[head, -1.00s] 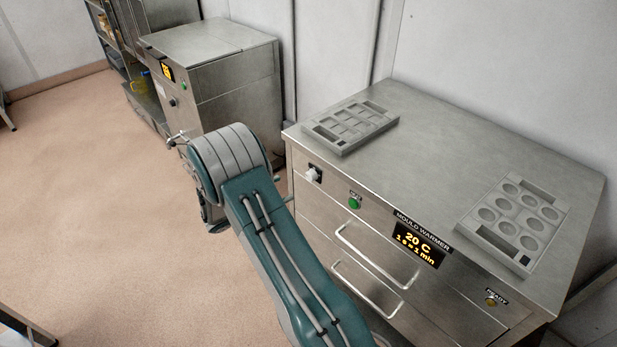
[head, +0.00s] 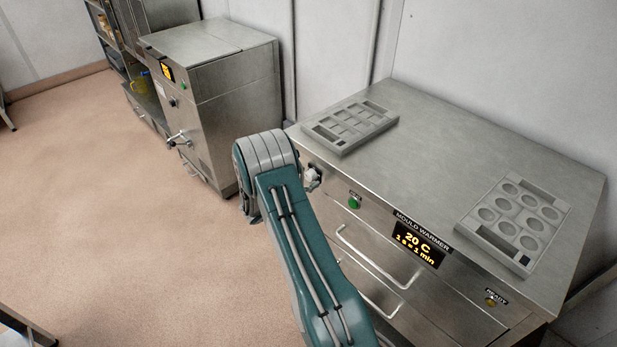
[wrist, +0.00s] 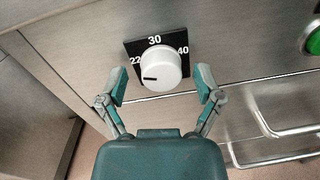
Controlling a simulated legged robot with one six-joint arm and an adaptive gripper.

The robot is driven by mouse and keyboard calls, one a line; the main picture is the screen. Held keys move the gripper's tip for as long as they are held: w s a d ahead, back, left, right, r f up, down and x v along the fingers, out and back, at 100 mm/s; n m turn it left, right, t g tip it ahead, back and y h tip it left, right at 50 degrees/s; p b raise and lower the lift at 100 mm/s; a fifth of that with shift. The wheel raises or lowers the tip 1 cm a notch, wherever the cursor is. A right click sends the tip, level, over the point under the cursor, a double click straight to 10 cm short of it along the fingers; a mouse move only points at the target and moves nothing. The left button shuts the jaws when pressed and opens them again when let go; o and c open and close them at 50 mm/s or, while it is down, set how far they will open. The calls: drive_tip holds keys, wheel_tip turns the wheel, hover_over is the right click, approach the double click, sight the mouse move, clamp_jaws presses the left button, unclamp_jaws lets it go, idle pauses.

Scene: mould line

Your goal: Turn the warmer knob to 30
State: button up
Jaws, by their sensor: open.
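The warmer knob (wrist: 161,69) is a white round knob on a black plate marked 22, 30 and 40 in the wrist view. Its dark pointer line is on the left side, slightly below the 22 mark and away from the 30 at the top. My gripper (wrist: 161,84) is open, with one green fingertip on each side of the knob and a gap to each. In the head view my arm hides most of the gripper, beside the mould warmer's (head: 470,140) left front. The warmer's display (head: 418,243) reads 20 C.
A green button (head: 354,203) and drawer handles (head: 375,258) are right of the knob. Two grey moulds, one with square cavities (head: 350,126) and one with oval cavities (head: 513,224), lie on the warmer's top. Another steel machine (head: 215,100) stands to the left, with open floor before it.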

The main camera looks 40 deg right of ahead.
drive_tip(key=shift+d, duration=0.2)
drive_tip(key=c, duration=1.2)
drive_tip(key=shift+o, duration=0.2)
drive_tip(key=shift+a, duration=0.1)
drive_tip(key=m, duration=0.3)
drive_tip(key=shift+m, duration=0.4)
drive_tip(key=m, duration=0.3)
drive_tip(key=shift+r, duration=0.1)
drive_tip(key=m, duration=0.6)
drive_tip(key=shift+m, duration=0.3)
drive_tip(key=shift+s+y, duration=0.1)
drive_tip(key=shift+y, duration=0.2)
